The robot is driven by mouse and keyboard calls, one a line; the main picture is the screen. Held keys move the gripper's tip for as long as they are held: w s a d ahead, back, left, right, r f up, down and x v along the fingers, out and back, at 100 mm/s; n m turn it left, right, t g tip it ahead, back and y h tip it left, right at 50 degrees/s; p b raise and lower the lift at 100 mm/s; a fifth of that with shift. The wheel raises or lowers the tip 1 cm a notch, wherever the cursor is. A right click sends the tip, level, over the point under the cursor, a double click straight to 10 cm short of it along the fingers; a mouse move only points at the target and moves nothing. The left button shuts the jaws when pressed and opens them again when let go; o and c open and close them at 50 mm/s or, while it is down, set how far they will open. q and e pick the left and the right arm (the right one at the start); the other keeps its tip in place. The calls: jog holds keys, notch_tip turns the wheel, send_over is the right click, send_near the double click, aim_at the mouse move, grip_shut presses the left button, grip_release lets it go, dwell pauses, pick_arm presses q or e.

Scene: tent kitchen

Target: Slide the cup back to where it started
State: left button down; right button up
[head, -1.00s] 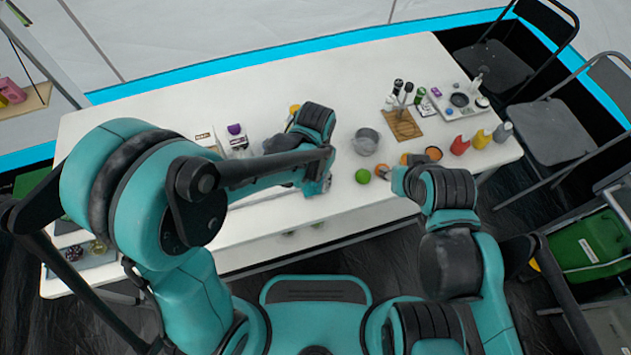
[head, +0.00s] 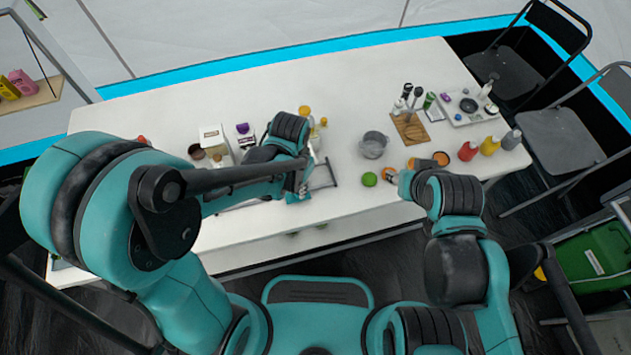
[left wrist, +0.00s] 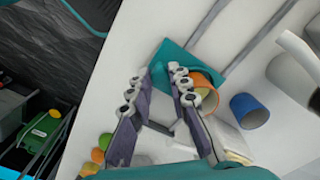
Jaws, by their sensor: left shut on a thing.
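My left gripper (left wrist: 157,92) reaches down to the near middle of the white table. Its two fingers stand apart in the left wrist view, closed on a teal cup-like thing (left wrist: 158,70) that they partly hide. A blue cup (left wrist: 248,110) stands apart further right. In the head view my left gripper (head: 300,186) hides most of the held thing. My right gripper (head: 400,184) is low by the table's near edge, its fingers too small to read.
A grey pot (head: 373,144), a green fruit (head: 369,179) and orange items (head: 440,158) lie right of the left gripper. Red (head: 467,151) and yellow bottles and a tray (head: 468,106) stand further right. A white box (head: 212,138) is left. The table's back middle is clear.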

pick_arm(q)
jog(key=shift+s+a, duration=0.25)
jog(key=shift+a, duration=0.55)
jog(key=c, duration=1.4)
grip_release()
notch_tip(320, 180, up, 12)
jog(key=shift+r, duration=0.1)
